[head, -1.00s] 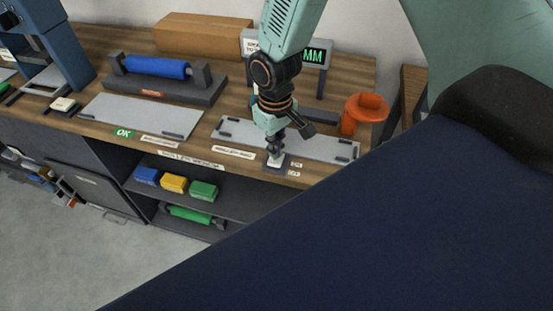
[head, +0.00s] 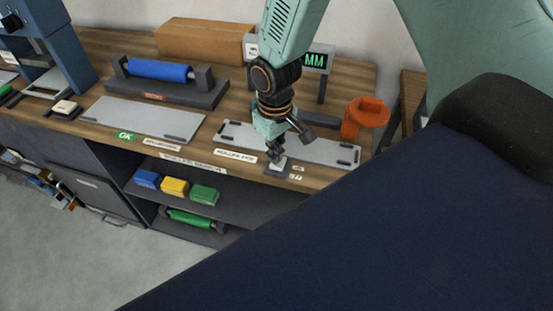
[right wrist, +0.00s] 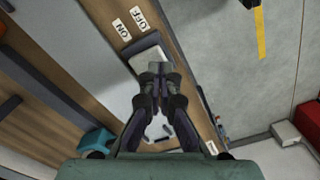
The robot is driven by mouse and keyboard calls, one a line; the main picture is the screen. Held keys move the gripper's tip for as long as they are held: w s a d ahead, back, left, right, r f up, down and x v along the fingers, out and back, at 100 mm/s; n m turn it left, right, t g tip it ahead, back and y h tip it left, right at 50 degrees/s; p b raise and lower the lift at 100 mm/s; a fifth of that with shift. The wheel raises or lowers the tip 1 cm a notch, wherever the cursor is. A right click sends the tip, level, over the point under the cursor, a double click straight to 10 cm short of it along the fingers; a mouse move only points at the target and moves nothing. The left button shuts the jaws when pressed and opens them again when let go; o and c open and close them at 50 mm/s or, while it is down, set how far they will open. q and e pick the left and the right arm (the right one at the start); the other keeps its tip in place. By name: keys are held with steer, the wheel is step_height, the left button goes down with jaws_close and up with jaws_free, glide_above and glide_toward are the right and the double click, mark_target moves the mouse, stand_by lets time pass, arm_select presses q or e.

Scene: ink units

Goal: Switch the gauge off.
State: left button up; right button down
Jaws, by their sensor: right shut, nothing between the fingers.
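The gauge's display (head: 316,60) stands at the back of the bench with green MM lettering lit; its digits are hidden behind my arm. A small switch with a pale rocker on a dark base (head: 278,167) sits at the bench's front edge. In the right wrist view the rocker (right wrist: 146,50) lies beside the ON label (right wrist: 122,29) and OFF label (right wrist: 137,17). My right gripper (head: 272,157) is shut and empty, its tips (right wrist: 153,70) right at the rocker; I cannot tell whether they touch. Which way the rocker is tipped is unclear. My left gripper is not in view.
A grey plate (head: 325,150) lies behind the switch, with an orange round-topped object (head: 365,115) at its right. A blue roller (head: 158,69) on a stand and another plate (head: 140,118) are to the left. Coloured blocks (head: 174,187) sit on the shelf below.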

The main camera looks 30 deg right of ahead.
steer(key=shift+d+f, duration=0.1)
steer(key=shift+d, duration=0.25)
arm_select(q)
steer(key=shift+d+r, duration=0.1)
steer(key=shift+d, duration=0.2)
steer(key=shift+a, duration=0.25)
arm_select(e)
steer(key=shift+a, duration=0.3)
steer(key=shift+f, duration=0.15)
steer(key=shift+d+f, duration=0.15)
steer(key=shift+d, duration=0.1)
arm_select(q)
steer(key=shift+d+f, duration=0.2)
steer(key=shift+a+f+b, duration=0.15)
steer(key=shift+b, duration=0.15)
arm_select(e)
steer(key=shift+a+f, duration=0.15)
steer(key=shift+a, duration=0.05)
steer(key=shift+d+f, duration=0.15)
steer(key=shift+f, duration=0.15)
